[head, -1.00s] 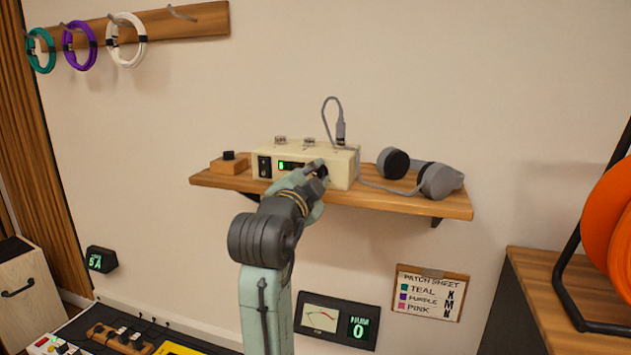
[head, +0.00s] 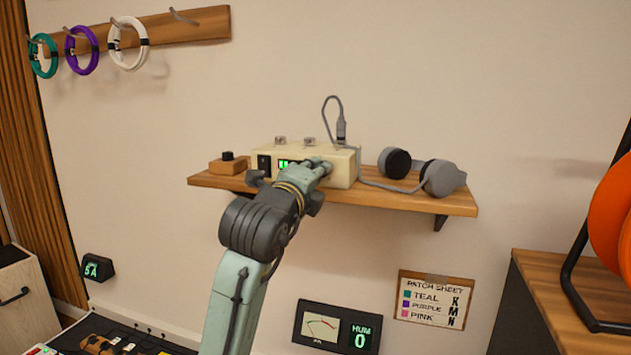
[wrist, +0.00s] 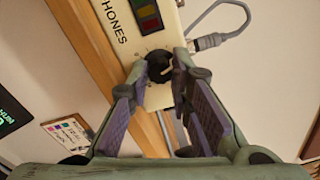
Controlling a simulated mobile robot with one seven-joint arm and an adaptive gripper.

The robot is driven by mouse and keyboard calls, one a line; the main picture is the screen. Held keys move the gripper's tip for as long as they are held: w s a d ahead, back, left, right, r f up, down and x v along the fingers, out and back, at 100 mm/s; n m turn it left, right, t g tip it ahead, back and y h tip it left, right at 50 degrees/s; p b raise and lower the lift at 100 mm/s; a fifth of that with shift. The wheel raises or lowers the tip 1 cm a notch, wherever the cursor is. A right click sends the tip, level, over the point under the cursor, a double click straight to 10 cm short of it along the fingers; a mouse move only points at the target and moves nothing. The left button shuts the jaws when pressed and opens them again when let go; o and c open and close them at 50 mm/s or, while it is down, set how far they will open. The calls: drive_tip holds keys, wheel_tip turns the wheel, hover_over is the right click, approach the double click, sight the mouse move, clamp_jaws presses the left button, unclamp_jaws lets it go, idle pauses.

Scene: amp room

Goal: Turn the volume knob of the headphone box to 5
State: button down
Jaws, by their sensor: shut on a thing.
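The headphone box (head: 343,170) is a cream box on a wooden wall shelf (head: 400,202). My gripper (head: 320,168) is at its front face, covering the knob in the head view. In the wrist view, the dark round volume knob (wrist: 160,66) sits on the box front (wrist: 151,42) between my fingertips, and my gripper (wrist: 161,68) is shut on it. A level display (wrist: 147,12) beside the knob shows green and red segments. Green bars (head: 283,164) also show in the head view, partly behind my arm. I cannot read the knob's number.
A grey cable plug (head: 341,130) stands on the box top, its cable looping down. Headphones (head: 440,178) lie on the shelf to the right. A small wooden block with a black knob (head: 229,163) sits to the left. A meter (head: 336,326) reading HUM 0 is below.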

drive_tip(key=shift+d+f+m+b, duration=0.15)
drive_tip(key=shift+m+b, duration=0.35)
drive_tip(key=shift+m, duration=1.2)
drive_tip(key=c, duration=1.5)
unclamp_jaws()
drive_tip(key=shift+o, duration=0.2)
drive_tip(key=v, duration=1.2)
drive_tip(key=shift+r, duration=0.2)
